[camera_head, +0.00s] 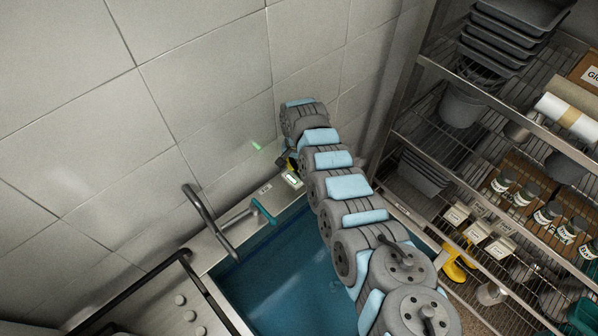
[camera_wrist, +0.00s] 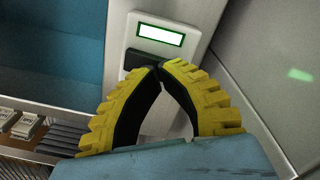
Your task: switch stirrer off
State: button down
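The stirrer's control panel shows in the wrist view as a pale plate (camera_wrist: 190,20) with a lit green-framed display (camera_wrist: 160,34). A dark switch (camera_wrist: 138,62) sits just below the display. My gripper (camera_wrist: 160,68) has yellow ribbed fingers with black inner faces. Their tips meet, with nothing seen between them. The tips overlap the switch's right end in the wrist view; I cannot tell whether they touch it. In the head view the lit display (camera_head: 292,180) is on the tank's back rim, and my gripper is mostly hidden behind my arm.
A tank of blue liquid (camera_head: 275,265) lies below my arm. A curved metal tap (camera_head: 205,220) and a teal lever (camera_head: 263,210) stand on its rim. A tiled wall (camera_head: 90,130) is behind. A wire shelf rack (camera_head: 440,160) with baskets and bottles stands at the right.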

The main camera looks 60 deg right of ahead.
jog(key=shift+f+b, duration=0.35)
jog(key=shift+f, duration=0.3)
dwell(0.4)
jog(key=shift+r+p, duration=3.05)
jog(key=shift+r, duration=0.5)
